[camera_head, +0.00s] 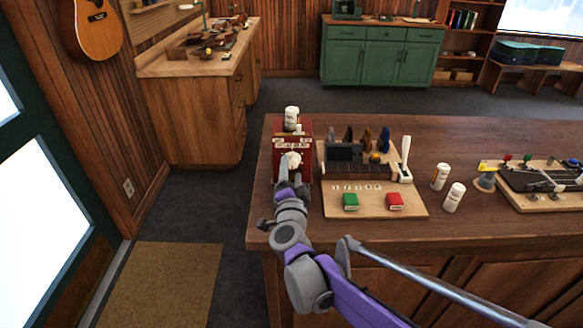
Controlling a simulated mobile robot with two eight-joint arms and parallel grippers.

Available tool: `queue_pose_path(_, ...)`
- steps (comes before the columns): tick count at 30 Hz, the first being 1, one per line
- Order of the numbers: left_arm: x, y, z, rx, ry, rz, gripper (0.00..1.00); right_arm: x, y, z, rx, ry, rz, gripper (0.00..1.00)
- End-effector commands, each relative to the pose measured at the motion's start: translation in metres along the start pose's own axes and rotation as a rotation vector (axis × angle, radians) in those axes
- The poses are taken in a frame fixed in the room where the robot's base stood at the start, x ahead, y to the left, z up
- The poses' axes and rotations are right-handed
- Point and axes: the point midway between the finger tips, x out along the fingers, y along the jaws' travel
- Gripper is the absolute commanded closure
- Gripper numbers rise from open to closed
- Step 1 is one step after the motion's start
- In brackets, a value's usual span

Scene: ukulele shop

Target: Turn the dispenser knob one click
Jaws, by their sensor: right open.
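The dispenser is a red box (306,168) at the left end of the wooden counter (451,228). A round white knob (291,160) sits on its front face. A white bottle (292,118) stands at its top. My right gripper (290,177) is just in front of and below the knob, with its fingers pointing at it. It is open; whether a finger touches the knob cannot be told at this size. My right arm partly hides the lower front of the dispenser. My left gripper is not in view.
Another tool board (540,184) lies at the right edge.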

Motion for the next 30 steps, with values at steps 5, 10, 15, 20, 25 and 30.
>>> queue_pose_path(5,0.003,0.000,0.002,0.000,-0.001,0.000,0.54,-0.039,0.000,0.001,0.000,-0.002,-0.001,0.28)
queue_pose_path(10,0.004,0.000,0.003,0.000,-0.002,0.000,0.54,-0.067,0.000,0.000,0.001,-0.001,0.000,0.28)
queue_pose_path(15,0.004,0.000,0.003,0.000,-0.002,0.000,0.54,-0.079,0.000,0.000,-0.001,0.000,0.000,0.28)
queue_pose_path(20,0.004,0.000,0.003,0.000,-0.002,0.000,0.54,-0.081,0.000,0.000,-0.001,0.000,0.001,0.28)
queue_pose_path(25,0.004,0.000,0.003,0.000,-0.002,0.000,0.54,-0.081,0.000,0.000,-0.001,0.000,0.001,0.28)
queue_pose_path(30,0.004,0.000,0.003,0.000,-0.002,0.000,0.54,-0.081,0.000,-0.001,-0.004,-0.002,-0.001,0.28)
